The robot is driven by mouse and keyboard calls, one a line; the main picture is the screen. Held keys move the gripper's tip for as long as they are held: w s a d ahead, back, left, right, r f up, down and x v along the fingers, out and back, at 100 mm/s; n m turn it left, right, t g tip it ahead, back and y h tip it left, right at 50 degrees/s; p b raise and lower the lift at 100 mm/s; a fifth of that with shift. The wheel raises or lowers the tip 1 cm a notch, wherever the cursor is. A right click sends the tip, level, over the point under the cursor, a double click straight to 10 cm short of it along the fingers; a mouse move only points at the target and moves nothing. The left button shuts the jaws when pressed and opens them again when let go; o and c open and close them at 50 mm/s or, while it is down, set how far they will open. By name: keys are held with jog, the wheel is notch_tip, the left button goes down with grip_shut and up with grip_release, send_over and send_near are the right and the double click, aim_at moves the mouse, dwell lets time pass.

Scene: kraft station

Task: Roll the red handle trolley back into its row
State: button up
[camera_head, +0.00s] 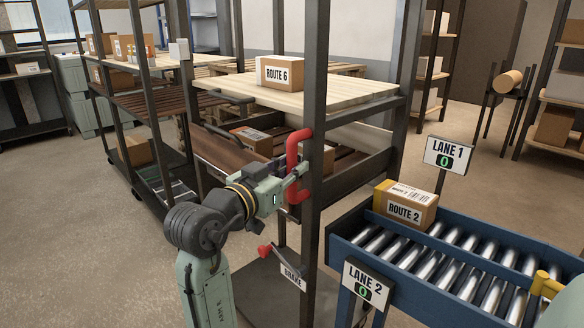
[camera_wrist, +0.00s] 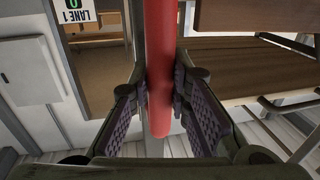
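The trolley is a dark metal frame (camera_head: 313,235) with pale wooden shelves, standing in the middle of the head view. Its red handle (camera_head: 292,165) is an upright bar on the near post. The handle also runs down the middle of the wrist view (camera_wrist: 160,70). My gripper (camera_head: 296,178) is at the handle, with one finger pad on each side of the bar. The pads look closed against it. A red-knobbed brake lever (camera_head: 266,250) with a BRAKE label (camera_head: 292,276) sits low on the trolley, below my gripper.
A ROUTE 6 box (camera_head: 280,72) stands on the trolley's top shelf. A blue roller conveyor (camera_head: 450,265) with a ROUTE 2 box (camera_head: 405,204) is close at the right. Another shelved trolley (camera_head: 140,100) stands at the left. Floor (camera_head: 70,240) is clear at the front left.

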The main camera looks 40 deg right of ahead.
grip_shut()
dwell(0.4)
